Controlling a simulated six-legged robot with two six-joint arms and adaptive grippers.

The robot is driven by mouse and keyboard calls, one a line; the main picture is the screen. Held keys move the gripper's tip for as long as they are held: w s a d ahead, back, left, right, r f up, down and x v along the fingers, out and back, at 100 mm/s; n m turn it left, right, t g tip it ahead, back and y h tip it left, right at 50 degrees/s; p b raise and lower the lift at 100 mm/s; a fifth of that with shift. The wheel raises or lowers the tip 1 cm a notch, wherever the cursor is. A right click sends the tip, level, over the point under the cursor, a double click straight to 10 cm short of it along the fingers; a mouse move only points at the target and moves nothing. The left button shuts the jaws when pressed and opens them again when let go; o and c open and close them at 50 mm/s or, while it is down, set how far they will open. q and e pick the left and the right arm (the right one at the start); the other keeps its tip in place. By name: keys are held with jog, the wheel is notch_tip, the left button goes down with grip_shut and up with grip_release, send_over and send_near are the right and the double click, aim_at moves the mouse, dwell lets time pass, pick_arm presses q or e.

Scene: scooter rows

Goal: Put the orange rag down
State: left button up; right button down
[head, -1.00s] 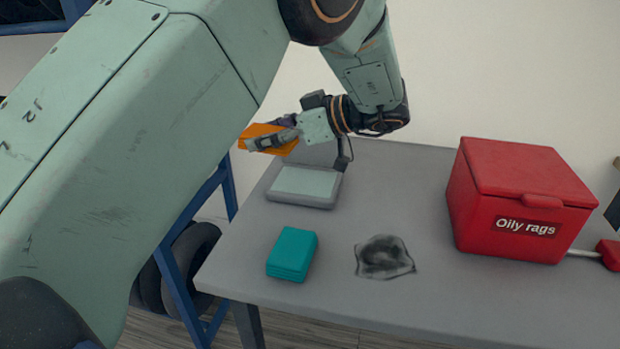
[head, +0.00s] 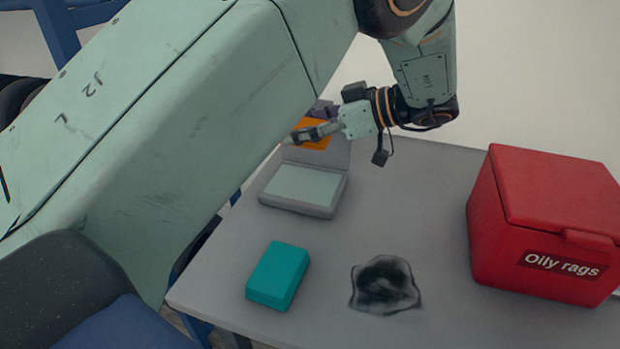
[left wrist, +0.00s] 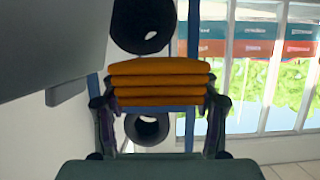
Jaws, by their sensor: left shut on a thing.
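My left gripper (head: 306,134) is shut on the orange rag (head: 316,127), holding it in the air over the back left of the table, above the open grey case. In the left wrist view the folded orange rag (left wrist: 158,82) sits between the two fingers in several stacked layers. In the head view my forearm and gripper hide part of the rag. My right gripper is not in view.
The grey table (head: 330,240) bears an open grey case (head: 304,188), a teal box (head: 277,275), a crumpled dark, see-through rag-like thing (head: 385,286) and a closed red bin (head: 545,220) labelled "Oily rags". Bare tabletop lies between the case and the bin.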

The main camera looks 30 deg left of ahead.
pick_arm(q)
jog(key=shift+d+r, duration=0.1)
jog(key=shift+d, duration=0.1)
jog(key=shift+s+d+f, duration=0.1)
jog(key=shift+s+f, duration=0.1)
jog(key=shift+s, duration=0.05)
jog(key=b, duration=0.2)
send_over(304, 184)
jog(key=f, duration=0.5)
jog(key=shift+w, duration=0.2)
jog(key=f, duration=0.1)
jog(key=f+b, duration=0.1)
jog(key=f, duration=0.2)
jog(key=shift+s+f+b, duration=0.1)
jog(key=shift+s+b, duration=0.2)
jog(key=shift+b, duration=0.05)
jog(key=shift+w+f, duration=0.2)
jog(key=shift+w, duration=0.05)
jog(key=shift+s, duration=0.2)
jog(key=o, duration=1)
jog(key=shift+f, duration=0.1)
jog(key=shift+o, duration=0.2)
